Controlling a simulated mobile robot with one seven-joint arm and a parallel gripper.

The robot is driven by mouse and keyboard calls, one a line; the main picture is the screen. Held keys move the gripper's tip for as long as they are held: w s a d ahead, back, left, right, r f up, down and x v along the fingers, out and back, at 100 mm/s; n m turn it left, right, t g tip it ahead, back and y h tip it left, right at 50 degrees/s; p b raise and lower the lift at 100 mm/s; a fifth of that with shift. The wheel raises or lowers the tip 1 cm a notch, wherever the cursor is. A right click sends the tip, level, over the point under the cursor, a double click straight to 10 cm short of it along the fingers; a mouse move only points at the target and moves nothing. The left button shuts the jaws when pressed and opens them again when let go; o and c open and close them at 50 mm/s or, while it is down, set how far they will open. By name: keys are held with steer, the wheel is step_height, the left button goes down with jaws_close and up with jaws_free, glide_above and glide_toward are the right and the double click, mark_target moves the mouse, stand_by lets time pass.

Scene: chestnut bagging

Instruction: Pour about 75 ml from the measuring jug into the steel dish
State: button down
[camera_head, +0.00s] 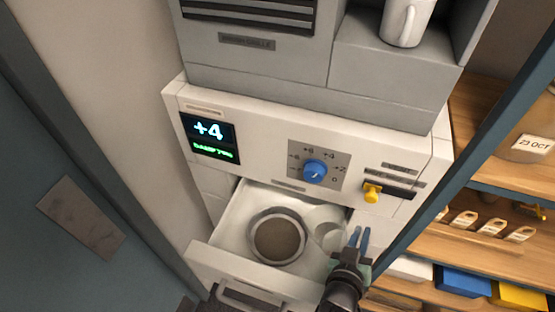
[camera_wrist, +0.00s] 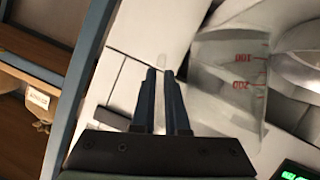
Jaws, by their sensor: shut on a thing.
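The round steel dish (camera_head: 251,238) sits in the open white drawer, with a brownish-grey inside; whether that is liquid I cannot tell. Its metal rim shows at the right of the wrist view (camera_wrist: 302,38). The clear measuring jug (camera_head: 329,238) is just right of the dish. In the wrist view the jug (camera_wrist: 228,75) shows red 100 and 200 marks; its liquid level is unclear. My gripper (camera_head: 359,234) is at the drawer's right side, beside the jug. In the wrist view its blue fingers (camera_wrist: 160,73) are close together on a thin, faint part, apparently the jug's handle.
The drawer (camera_head: 228,213) is pulled out below a white panel with a blue dial (camera_head: 314,171), a yellow lever (camera_head: 372,193) and a display (camera_head: 209,138) reading +4. A white mug (camera_head: 406,22) stands above. Wooden shelves (camera_head: 490,189) are at the right, behind a blue post.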

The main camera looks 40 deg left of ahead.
steer(key=shift+w+d+f+m+b, duration=0.25)
steer(key=shift+d+f+m+b, duration=0.25)
steer(key=shift+b, duration=0.6)
steer(key=m+y+b, duration=0.1)
steer(key=b, duration=0.1)
steer(key=d+f+m+y+b, duration=0.1)
steer(key=b, duration=0.2)
steer(key=shift+w+d+f+g, duration=0.1)
steer(key=shift+w+d+g, duration=0.2)
steer(key=shift+g, duration=0.1)
